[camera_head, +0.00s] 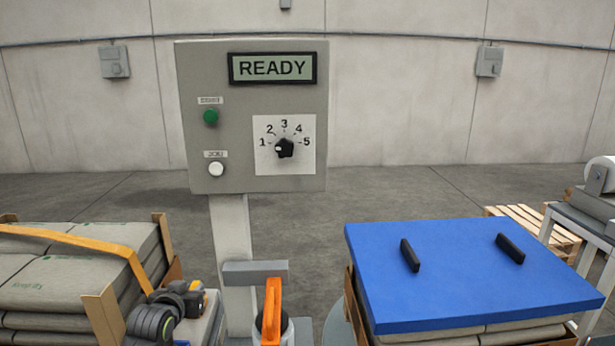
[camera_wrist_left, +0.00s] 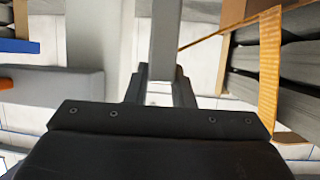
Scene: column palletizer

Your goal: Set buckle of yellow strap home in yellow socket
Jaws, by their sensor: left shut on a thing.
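The yellow strap (camera_head: 85,239) runs over the grey bags on the left pallet and down their right side towards my left gripper (camera_head: 194,295). In the left wrist view a broad band of the strap (camera_wrist_left: 269,65) hangs at the right, and a thin slanting length runs to behind the jaws. My left gripper, also in the left wrist view (camera_wrist_left: 160,88), is shut beside the stack's right side. It appears to hold the strap's buckle, which is mostly hidden; a small yellow-orange bit shows by the jaws. I cannot make out the yellow socket. My right gripper is out of view.
A grey control panel (camera_head: 218,120) reading READY stands on a post (camera_head: 232,240) right of my left gripper. An orange handle (camera_head: 272,305) stands in front of it. A blue board (camera_head: 460,285) with black handles covers the right stack. Cardboard corner pieces (camera_head: 103,315) edge the left stack.

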